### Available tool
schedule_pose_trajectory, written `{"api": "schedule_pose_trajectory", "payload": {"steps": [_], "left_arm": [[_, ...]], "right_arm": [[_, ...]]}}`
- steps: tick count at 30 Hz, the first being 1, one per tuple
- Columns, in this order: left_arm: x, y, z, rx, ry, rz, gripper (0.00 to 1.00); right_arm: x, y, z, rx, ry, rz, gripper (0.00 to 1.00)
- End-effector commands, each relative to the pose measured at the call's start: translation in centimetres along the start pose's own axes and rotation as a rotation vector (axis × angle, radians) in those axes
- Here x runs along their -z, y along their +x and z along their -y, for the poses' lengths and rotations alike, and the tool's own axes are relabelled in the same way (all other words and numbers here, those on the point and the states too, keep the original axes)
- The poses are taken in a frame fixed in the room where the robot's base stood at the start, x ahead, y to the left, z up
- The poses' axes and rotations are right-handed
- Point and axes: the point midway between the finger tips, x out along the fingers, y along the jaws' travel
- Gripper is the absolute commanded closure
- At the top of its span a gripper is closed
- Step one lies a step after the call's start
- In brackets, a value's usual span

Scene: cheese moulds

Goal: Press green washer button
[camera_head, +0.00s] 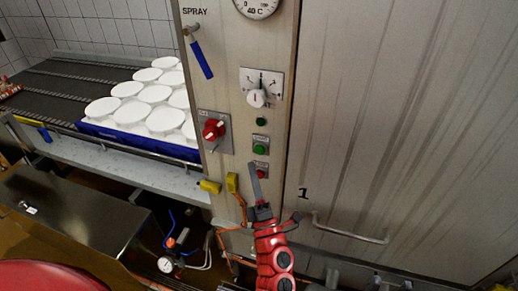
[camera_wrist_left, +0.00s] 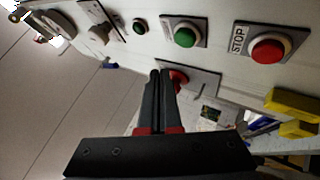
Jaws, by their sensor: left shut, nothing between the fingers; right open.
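The green washer button (camera_head: 260,149) sits on a small plate on the upright control panel, just above the red stop button (camera_head: 262,173). The left wrist view shows the green button (camera_wrist_left: 185,37) and the red STOP button (camera_wrist_left: 267,50) side by side. My left gripper (camera_head: 252,167) is shut and empty, its fingertips pictured just below and left of the green button, partly over the red button's plate. In the left wrist view the closed fingers (camera_wrist_left: 160,74) overlap a red rotary switch (camera_wrist_left: 179,76), apart from the green button in the picture. My right gripper is not clearly visible.
The panel also carries a small green lamp (camera_head: 261,122), a white selector knob (camera_head: 257,98), the red rotary switch (camera_head: 213,130) and a blue-handled valve (camera_head: 201,58). Yellow connectors (camera_head: 209,186) stick out below. A blue crate of white moulds (camera_head: 98,130) stands left.

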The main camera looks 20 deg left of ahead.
Motion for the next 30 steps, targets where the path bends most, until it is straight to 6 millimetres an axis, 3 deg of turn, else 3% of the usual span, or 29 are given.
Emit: {"api": "schedule_pose_trajectory", "payload": {"steps": [3, 10, 30], "left_arm": [[-0.7, 0.8, 1.3, 0.003, 0.001, -0.001, 1.0], [-1.6, 2.2, 1.8, 0.001, 0.001, 0.0, 1.0], [-1.8, 2.4, 1.9, 0.003, 0.002, 0.002, 1.0]], "right_arm": [[-0.1, -0.6, 0.0, 0.0, 0.0, 0.0, 0.5], [-0.2, -1.4, 0.1, 0.0, 0.0, 0.0, 0.5], [-0.2, -1.4, 0.1, 0.0, 0.0, 0.0, 0.5]]}}
